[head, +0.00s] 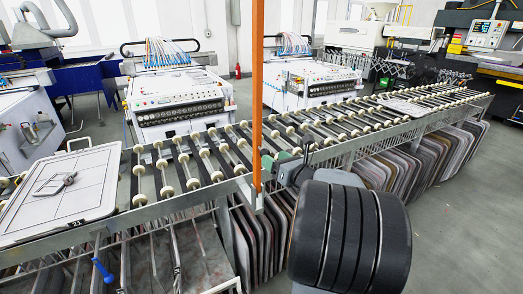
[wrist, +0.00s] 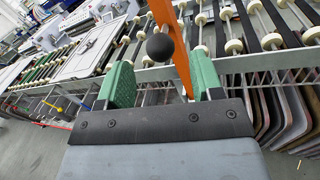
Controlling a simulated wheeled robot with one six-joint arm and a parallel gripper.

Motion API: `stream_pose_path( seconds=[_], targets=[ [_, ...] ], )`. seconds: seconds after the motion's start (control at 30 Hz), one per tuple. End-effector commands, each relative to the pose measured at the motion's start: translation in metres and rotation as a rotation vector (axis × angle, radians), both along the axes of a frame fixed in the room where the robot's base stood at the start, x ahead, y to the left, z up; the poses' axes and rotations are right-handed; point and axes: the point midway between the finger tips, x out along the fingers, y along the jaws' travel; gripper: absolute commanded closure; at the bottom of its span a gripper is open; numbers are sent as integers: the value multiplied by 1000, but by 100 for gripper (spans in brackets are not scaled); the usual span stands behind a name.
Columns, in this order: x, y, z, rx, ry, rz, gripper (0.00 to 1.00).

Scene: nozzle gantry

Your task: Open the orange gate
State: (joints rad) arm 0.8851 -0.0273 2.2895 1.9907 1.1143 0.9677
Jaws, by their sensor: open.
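The orange gate shows as an upright orange bar (head: 257,95) at the front edge of the roller conveyor in the head view. In the wrist view the orange bar (wrist: 182,62) runs slanting down between my fingers. A round black knob (wrist: 160,46) shows beside the bar, in line with the gap between my fingertips. My gripper (wrist: 164,60) has two green fingers spread apart, with nothing held between them. In the head view my gripper (head: 283,160) is just right of the bar's lower part, largely hidden behind my dark arm link. The knob cannot be made out there.
A long roller conveyor (head: 393,107) crosses the scene. Several upright panels (head: 405,165) are stored beneath it. A white framed tray (head: 60,195) lies on the rollers at the left. White machines (head: 180,100) stand behind. Grey floor is clear at the right.

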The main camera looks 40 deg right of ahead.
Motion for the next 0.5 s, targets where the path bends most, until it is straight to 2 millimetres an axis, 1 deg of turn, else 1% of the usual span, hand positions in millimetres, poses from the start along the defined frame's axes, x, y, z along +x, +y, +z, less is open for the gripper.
stream_pose_path(
  seconds=[0.03,0.2,0.4,0.5],
  targets=[
    [10,2,1,1,1,5,40],
    [38,4,1,0,1,3,40],
    [60,5,0,-1,2,1,40],
    [65,5,0,-1,0,0,40]
  ],
)
